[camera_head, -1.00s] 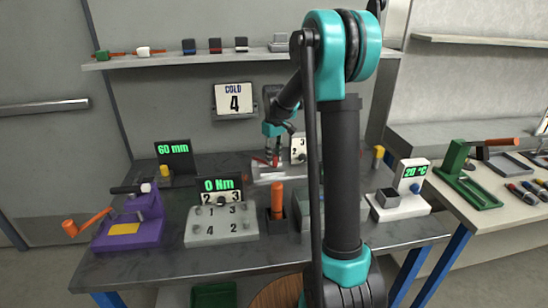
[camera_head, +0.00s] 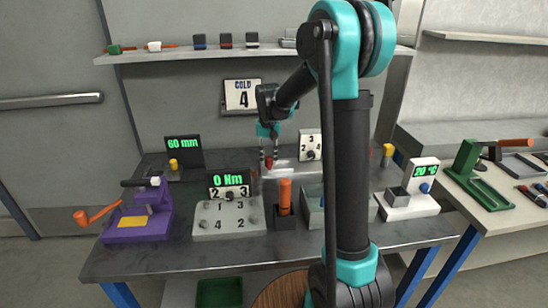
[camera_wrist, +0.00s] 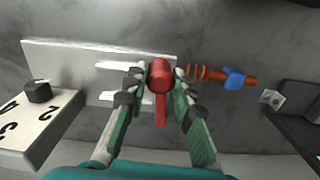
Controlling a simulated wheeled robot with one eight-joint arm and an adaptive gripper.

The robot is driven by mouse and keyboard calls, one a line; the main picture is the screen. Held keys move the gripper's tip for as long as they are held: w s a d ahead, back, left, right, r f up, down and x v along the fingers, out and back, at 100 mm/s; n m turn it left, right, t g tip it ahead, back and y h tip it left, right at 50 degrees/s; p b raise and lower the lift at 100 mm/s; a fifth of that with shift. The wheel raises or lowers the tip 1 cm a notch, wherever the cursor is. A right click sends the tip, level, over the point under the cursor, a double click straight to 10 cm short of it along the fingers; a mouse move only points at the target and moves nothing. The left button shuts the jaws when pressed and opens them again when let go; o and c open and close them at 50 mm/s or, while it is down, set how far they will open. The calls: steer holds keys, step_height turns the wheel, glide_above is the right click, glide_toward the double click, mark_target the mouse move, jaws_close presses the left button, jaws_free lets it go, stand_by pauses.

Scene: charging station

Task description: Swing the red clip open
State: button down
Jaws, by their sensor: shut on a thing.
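The red clip (camera_wrist: 160,110) shows in the wrist view as a round head with a straight bar, between my two fingers. My gripper (camera_wrist: 160,78) is shut on it, one finger on each side. In the head view, the red clip (camera_head: 268,162) is a small red spot below my gripper (camera_head: 268,153) at the back of the bench. A pale plate (camera_wrist: 80,62) with light bars lies under and left of the clip. An orange rod with a blue collar (camera_wrist: 234,78) sits just right of it. The clip's joint is hidden by the fingers.
A white numbered block (camera_wrist: 40,125) stands left of my gripper in the wrist view. On the bench are a purple crank device (camera_head: 140,220), a numbered grey block (camera_head: 228,220) and an orange-handled tool (camera_head: 285,195). A shelf (camera_head: 200,52) runs above the back.

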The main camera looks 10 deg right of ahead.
steer(key=shift+a+m, duration=0.75)
steer(key=shift+m, duration=0.05)
steer(key=shift+a, duration=0.1)
steer(key=c, duration=1.3)
jaws_free()
steer(key=shift+o, duration=0.2)
step_height(320, 180, up, 12)
